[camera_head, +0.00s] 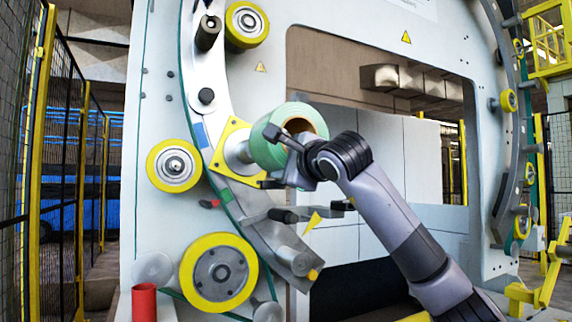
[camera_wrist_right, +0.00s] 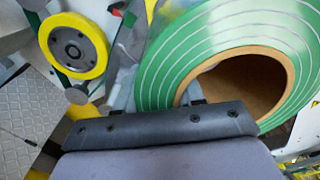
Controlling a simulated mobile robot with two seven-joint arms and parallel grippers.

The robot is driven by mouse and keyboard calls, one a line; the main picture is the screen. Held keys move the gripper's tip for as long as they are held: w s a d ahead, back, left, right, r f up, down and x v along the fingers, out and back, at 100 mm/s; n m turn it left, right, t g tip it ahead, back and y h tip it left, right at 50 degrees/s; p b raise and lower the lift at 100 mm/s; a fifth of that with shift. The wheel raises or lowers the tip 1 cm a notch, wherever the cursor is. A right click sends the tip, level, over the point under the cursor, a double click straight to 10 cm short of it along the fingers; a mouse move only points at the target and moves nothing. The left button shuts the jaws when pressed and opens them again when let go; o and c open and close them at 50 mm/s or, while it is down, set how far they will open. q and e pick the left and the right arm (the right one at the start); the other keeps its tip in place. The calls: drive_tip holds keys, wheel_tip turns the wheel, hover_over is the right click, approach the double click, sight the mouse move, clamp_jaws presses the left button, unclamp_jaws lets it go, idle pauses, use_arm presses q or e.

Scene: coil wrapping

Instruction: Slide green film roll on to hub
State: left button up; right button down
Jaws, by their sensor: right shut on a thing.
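The green film roll (camera_head: 260,145) has a brown cardboard core, its open end facing me. It fills the upper right of the right wrist view (camera_wrist_right: 165,62). My right gripper (camera_head: 290,172) is shut on the roll at the lower edge of this end; the fingertips are mostly hidden. The hub (camera_head: 236,150) is a pale grey cylinder on a yellow square plate (camera_head: 226,133), directly left of the roll's far end. The roll overlaps the hub's right end in the picture, so I cannot tell whether they touch or the hub is inside the core. My left gripper is out of view.
Yellow-rimmed rollers (camera_head: 174,166) and a large lower one (camera_head: 219,272) sit around the curved ring. Dark rods (camera_head: 290,214) stick out below the roll. A red cylinder (camera_head: 144,303) stands at lower left. Mesh fencing (camera_head: 60,150) is at the left.

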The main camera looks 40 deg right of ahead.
drive_tip(key=shift+r+p+x, duration=0.15)
drive_tip(key=shift+p+x, duration=0.4)
drive_tip(key=shift+x, duration=0.45)
drive_tip(key=shift+r+p+x, duration=0.15)
drive_tip(key=shift+p+x, duration=0.4)
drive_tip(key=shift+x, duration=0.45)
drive_tip(key=shift+w+d+f, duration=0.1)
drive_tip(key=shift+w, duration=0.35)
drive_tip(key=shift+p, duration=0.45)
drive_tip(key=shift+w, duration=0.15)
drive_tip(key=shift+w+d+p, duration=0.3)
drive_tip(key=shift+w+p, duration=0.3)
drive_tip(key=shift+w, duration=0.1)
drive_tip(key=shift+w+d+p, duration=0.15)
drive_tip(key=shift+w+p, duration=0.2)
drive_tip(key=shift+w, duration=0.15)
drive_tip(key=shift+p+x, duration=0.8)
drive_tip(key=shift+x, duration=0.35)
drive_tip(key=shift+w+d+p, duration=0.2)
drive_tip(key=shift+w+p, duration=0.15)
drive_tip(key=shift+w, duration=0.1)
